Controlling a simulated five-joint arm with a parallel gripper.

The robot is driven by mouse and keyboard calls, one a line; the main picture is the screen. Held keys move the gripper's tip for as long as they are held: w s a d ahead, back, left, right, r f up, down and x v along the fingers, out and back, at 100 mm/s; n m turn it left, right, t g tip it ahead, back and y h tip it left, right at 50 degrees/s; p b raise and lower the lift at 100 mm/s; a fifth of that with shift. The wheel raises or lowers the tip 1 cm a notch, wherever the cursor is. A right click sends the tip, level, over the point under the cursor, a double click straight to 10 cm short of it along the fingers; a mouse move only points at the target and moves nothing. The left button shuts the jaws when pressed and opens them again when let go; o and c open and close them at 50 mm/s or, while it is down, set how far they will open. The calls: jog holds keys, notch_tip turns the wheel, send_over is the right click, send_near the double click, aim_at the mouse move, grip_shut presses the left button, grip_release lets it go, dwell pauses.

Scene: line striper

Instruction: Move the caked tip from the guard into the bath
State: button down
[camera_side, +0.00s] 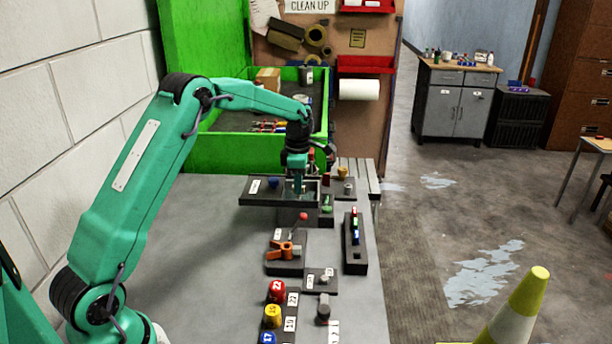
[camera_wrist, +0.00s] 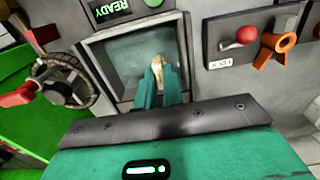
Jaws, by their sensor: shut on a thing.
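My gripper (camera_wrist: 160,74) is shut on a small tan tip (camera_wrist: 158,66), which shows between the ends of its teal fingers. The fingers and tip are over the square bath (camera_wrist: 109,50), a grey-rimmed basin with a pale greenish inside. I cannot tell whether the tip touches or is below its surface. In the side view my gripper (camera_side: 297,184) points down at the bath (camera_side: 268,201), and the tip is too small to make out. I cannot pick out the guard with certainty.
A green READY display (camera_wrist: 112,9) adjoins the bath. A red knob (camera_wrist: 246,35) and an orange clamp (camera_wrist: 276,47) stand to the right. A handwheel (camera_wrist: 65,82) with a red handle is at left. In the side view, numbered caps (camera_side: 276,291) stand nearer the front.

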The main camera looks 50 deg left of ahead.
jog(key=shift+f, duration=2.05)
dwell(1.9)
jog(key=c, duration=1.1)
grip_release()
jog(key=shift+c, duration=0.2)
jog(key=shift+d, duration=0.1)
jog(key=shift+r, duration=0.1)
jog(key=shift+r, duration=3.45)
